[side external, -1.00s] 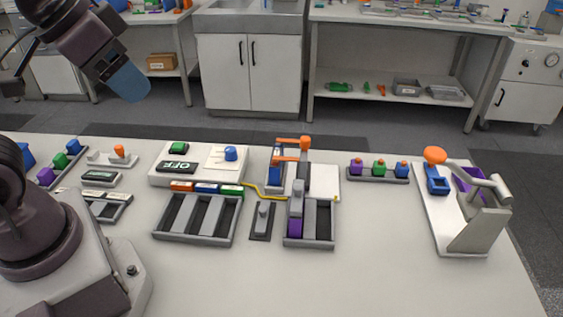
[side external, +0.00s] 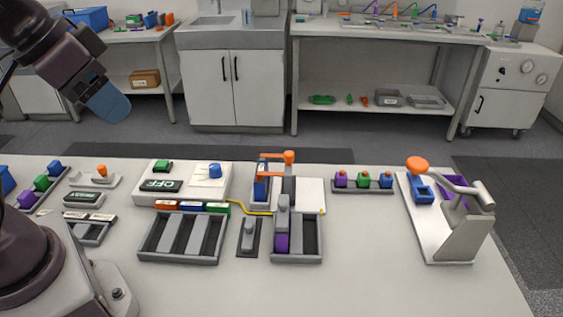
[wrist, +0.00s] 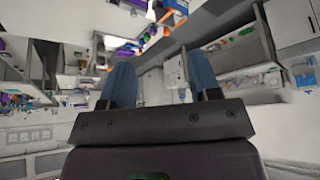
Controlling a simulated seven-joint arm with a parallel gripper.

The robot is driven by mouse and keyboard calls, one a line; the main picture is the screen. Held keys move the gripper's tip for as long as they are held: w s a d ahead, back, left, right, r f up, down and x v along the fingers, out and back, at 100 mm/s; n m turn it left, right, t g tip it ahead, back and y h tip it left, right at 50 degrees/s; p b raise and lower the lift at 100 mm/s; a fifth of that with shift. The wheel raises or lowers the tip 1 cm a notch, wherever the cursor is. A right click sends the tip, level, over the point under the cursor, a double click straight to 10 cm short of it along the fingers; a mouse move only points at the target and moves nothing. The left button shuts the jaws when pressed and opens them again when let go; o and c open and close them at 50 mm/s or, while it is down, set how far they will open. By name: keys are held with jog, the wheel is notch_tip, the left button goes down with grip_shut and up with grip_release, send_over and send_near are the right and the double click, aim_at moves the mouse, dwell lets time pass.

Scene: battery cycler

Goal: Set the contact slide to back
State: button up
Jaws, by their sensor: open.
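A small grey slide knob (side external: 248,232) stands on a narrow dark plate (side external: 247,252) in the middle of the bench; it looks like the contact slide. Its exact position along the plate is hard to tell. Right of it, a grey tray (side external: 297,259) holds a purple and grey block (side external: 282,225). An orange-topped clamp fixture (side external: 288,172) stands behind that tray. My gripper (side external: 108,103) is raised at the upper left, well away from the slide and touching nothing. In the wrist view my gripper (wrist: 160,82) shows two blue fingers spread apart with nothing between them.
Left of the slide are a slotted grey tray (side external: 182,260) and a white box with a dark OFF display (side external: 160,185). A yellow cable (side external: 250,212) runs behind the slide. A lever press (side external: 455,225) stands at the right. The bench front is clear.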

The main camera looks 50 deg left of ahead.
jog(key=shift+c, duration=0.7)
jog(key=g, duration=0.6)
send_over(289, 152)
jog(key=shift+f, duration=6.25)
notch_tip(289, 152, down, 12)
jog(key=shift+f, duration=0.15)
